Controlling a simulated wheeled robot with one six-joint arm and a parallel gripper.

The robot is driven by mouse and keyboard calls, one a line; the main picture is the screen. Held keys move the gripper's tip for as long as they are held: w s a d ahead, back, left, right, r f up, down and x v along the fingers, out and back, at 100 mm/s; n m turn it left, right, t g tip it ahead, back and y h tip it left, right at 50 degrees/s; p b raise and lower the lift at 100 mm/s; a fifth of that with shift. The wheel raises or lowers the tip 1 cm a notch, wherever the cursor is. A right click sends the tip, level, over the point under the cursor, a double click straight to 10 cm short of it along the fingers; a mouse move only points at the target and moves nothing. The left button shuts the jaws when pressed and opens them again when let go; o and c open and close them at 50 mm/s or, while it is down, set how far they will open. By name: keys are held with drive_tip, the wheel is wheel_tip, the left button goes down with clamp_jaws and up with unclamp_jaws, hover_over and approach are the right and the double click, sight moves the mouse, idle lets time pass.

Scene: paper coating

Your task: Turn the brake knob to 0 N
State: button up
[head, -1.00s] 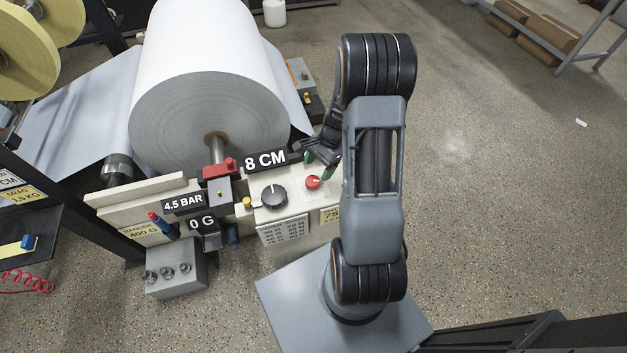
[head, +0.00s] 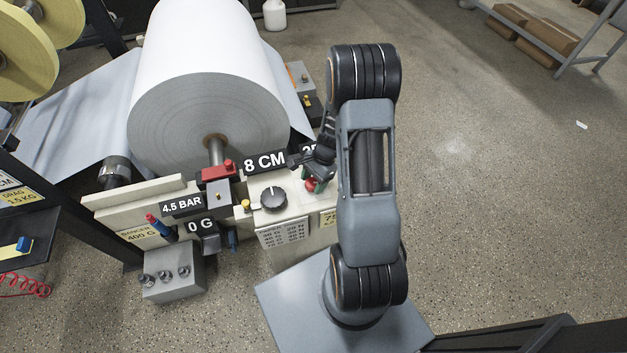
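Two knobs sit on the pale control box (head: 305,207) under the paper roll. One is a large black knob (head: 273,199) with a light pointer line. The other is a smaller red knob (head: 310,186) to its right, now partly covered by my gripper (head: 316,181). I cannot tell for sure which is the brake knob. My gripper's green-tipped fingers are right at the red knob; whether they touch or grip it is unclear. A display above the red knob is mostly hidden behind the gripper, showing only a "2" at its left.
Displays read 8 CM (head: 265,163), 4.5 BAR (head: 182,205) and 0 G (head: 201,225). A printed paper-and-newton table (head: 283,234) is below the black knob. A red block (head: 218,171) and the large paper roll (head: 205,100) are behind.

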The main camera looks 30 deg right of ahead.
drive_tip(key=c, duration=0.6)
drive_tip(key=n+g, duration=0.1)
drive_tip(key=n, duration=0.1)
drive_tip(key=n+p, duration=0.1)
drive_tip(key=n, duration=0.1)
drive_tip(key=shift+n+g+h, duration=0.3)
drive_tip(key=shift+n+g, duration=0.1)
drive_tip(key=n+h, duration=0.1)
drive_tip(key=n, duration=0.1)
drive_tip(key=n+g+p, duration=0.1)
drive_tip(key=n, duration=0.2)
drive_tip(key=shift+w+a+h, duration=0.1)
drive_tip(key=shift+a+h, duration=0.05)
drive_tip(key=shift+h, duration=0.25)
drive_tip(key=n+h, duration=0.1)
drive_tip(key=n, duration=0.2)
drive_tip(key=n+g+h, duration=0.1)
drive_tip(key=n, duration=0.2)
drive_tip(key=shift+n+p, duration=0.3)
drive_tip(key=shift+n, duration=0.1)
drive_tip(key=n+h, duration=0.1)
drive_tip(key=n, duration=0.1)
drive_tip(key=n+h, duration=0.1)
drive_tip(key=n, duration=0.2)
drive_tip(key=shift+a+n+t, duration=0.15)
drive_tip(key=shift+n+t, duration=0.15)
drive_tip(key=shift+t, duration=0.1)
drive_tip(key=shift+n+h, duration=0.3)
